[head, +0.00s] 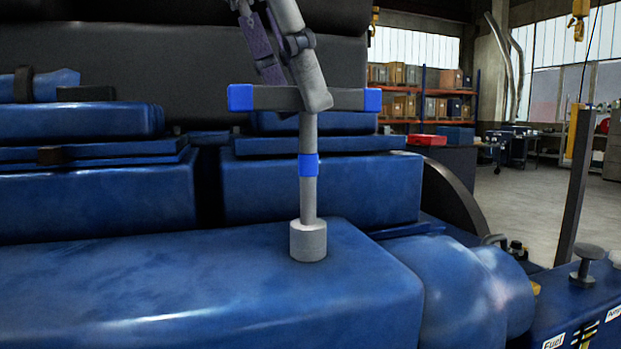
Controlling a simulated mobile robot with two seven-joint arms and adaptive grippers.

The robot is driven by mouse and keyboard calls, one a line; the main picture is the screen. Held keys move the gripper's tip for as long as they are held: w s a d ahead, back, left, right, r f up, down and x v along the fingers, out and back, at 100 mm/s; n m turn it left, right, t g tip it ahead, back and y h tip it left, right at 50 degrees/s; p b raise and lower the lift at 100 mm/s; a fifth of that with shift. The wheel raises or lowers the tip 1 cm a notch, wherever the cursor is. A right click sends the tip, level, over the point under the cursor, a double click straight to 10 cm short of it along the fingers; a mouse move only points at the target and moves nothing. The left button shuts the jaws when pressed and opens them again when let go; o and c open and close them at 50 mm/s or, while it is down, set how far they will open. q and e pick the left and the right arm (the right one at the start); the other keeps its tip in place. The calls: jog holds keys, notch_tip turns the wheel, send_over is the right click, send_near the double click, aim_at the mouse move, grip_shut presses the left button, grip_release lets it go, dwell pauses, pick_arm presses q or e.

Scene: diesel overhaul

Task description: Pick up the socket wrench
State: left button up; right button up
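The socket wrench (309,190) is a grey T-handled tool with a blue band on its shaft and blue ends on its crossbar. It stands upright in the middle of the head view, with its round socket at or just above the top of the blue engine block. My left gripper (306,96) comes down from above at the crossbar. One grey finger overlaps the front of the bar near the shaft. The other fingertip is hidden, so I cannot tell whether it grips the bar. My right gripper is not in view.
The blue engine cover (180,290) fills the foreground, with stepped blue housings behind it. A dark upright post (580,165) and a round grey knob (590,255) stand at the right. Shelves with boxes (420,90) are far back. Open floor (530,205) shows at right.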

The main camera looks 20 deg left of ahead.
pick_arm(q)
send_over(323, 221)
notch_tip(323, 221, down, 6)
jog(key=shift+r, duration=0.1)
grip_shut()
